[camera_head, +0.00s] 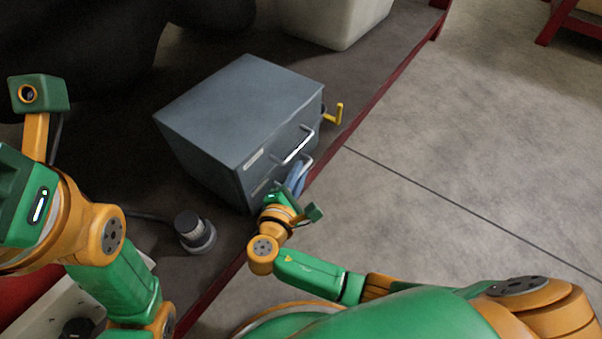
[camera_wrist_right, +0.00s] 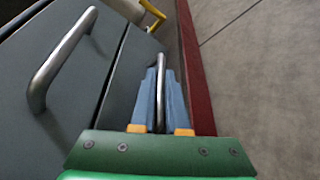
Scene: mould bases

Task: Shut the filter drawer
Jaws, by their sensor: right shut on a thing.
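A blue-grey cabinet (camera_head: 236,110) stands on the dark bench top, with two drawer fronts facing its right front side. The upper drawer has a bare metal handle (camera_head: 297,146), which also shows in the right wrist view (camera_wrist_right: 62,58). My right gripper (camera_head: 296,180) is at the lower drawer front, its blue fingers on either side of that drawer's handle (camera_wrist_right: 161,92) and shut on it. A dark seam separates the two fronts; I cannot tell how far the lower drawer stands out. The labels are too small to read. My left gripper's fingers are not visible.
A yellow crank (camera_head: 334,115) sticks out from the cabinet's far right side. A pale bin (camera_head: 335,22) is behind. The bench's red edge (camera_head: 375,97) runs close by, with open floor beyond.

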